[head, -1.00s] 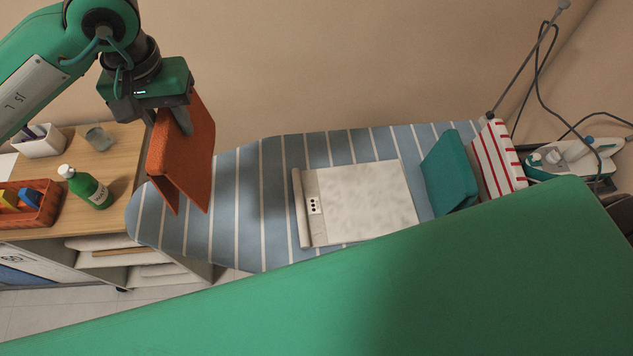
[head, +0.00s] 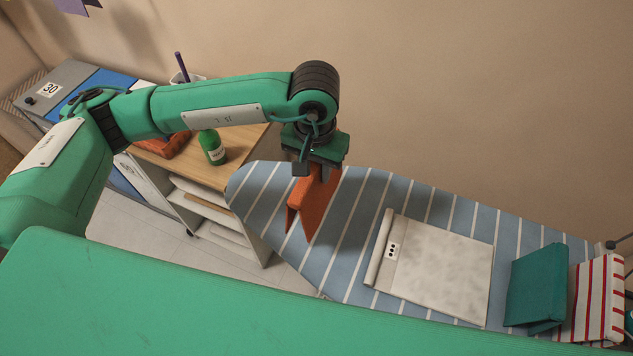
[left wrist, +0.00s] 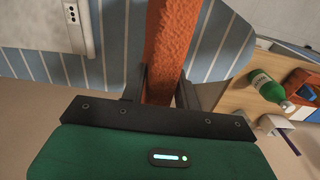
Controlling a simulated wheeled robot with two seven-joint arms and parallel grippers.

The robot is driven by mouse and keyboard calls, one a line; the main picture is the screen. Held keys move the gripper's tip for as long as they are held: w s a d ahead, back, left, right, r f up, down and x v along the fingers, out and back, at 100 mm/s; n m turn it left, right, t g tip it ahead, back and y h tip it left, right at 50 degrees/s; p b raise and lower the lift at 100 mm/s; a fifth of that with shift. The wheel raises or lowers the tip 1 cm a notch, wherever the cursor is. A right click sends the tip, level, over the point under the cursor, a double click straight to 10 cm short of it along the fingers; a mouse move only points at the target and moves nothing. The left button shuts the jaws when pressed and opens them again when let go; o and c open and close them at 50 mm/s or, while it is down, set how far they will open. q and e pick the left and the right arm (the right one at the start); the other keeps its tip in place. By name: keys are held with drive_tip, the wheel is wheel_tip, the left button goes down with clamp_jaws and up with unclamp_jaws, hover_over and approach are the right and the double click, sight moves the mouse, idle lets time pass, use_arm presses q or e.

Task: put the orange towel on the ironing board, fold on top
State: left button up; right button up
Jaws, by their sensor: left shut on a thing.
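The orange towel (head: 315,205) hangs folded like a tent from my left gripper (head: 318,174), with its fold at the top between the fingers and its two halves hanging down. It is over the left part of the blue striped ironing board (head: 265,198). I cannot tell whether its lower edges touch the board. In the left wrist view the towel (left wrist: 166,45) is between the two fingers of my left gripper (left wrist: 162,85). My right gripper is in neither view.
A grey-white mat or panel (head: 440,268) lies mid-board. A teal folded cloth (head: 537,285) and a red-striped cloth (head: 600,300) stand to its right. A wooden shelf unit with a green bottle (head: 212,147) is on the left. Bare board lies around the towel.

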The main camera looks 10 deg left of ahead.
use_arm(q)
wheel_tip(320, 180, down, 8)
drive_tip(key=shift+p, duration=1)
drive_tip(key=shift+f, duration=0.2)
drive_tip(key=o, duration=1)
drive_tip(key=shift+r, duration=0.1)
